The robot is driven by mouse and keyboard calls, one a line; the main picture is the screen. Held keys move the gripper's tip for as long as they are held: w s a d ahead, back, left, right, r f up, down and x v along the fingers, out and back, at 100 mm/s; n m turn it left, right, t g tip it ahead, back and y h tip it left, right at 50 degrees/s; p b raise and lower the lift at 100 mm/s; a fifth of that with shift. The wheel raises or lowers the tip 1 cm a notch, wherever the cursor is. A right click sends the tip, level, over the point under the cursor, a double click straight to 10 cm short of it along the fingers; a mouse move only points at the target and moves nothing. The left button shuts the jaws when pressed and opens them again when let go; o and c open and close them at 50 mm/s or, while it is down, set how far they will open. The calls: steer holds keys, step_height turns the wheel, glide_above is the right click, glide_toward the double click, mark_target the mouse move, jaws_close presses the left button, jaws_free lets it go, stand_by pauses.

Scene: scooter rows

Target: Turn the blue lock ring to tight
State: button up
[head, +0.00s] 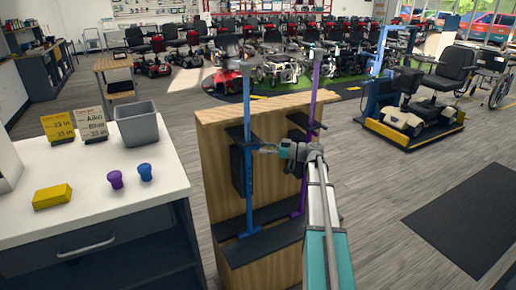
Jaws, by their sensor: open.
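A blue upright pole (249,190) stands at the left of a wooden stand (222,160). A purple upright pole (315,85) stands at its right. My gripper (262,148) points left at the blue pole about halfway up, with its fingertips at or very near it. Its jaws are open. The blue lock ring is too small to make out clearly; the fingers partly cover the pole at that height. I cannot tell whether they touch it, or how the ring is turned.
A white counter (90,215) at left holds a purple knob (115,179), a blue knob (145,172), a yellow block (52,196), a grey bin (137,124), a yellow card (58,127) and a white card (91,125). Scooters line the back.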

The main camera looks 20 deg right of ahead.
mark_target(252, 147)
steer(key=shift+x, duration=1.45)
jaws_close()
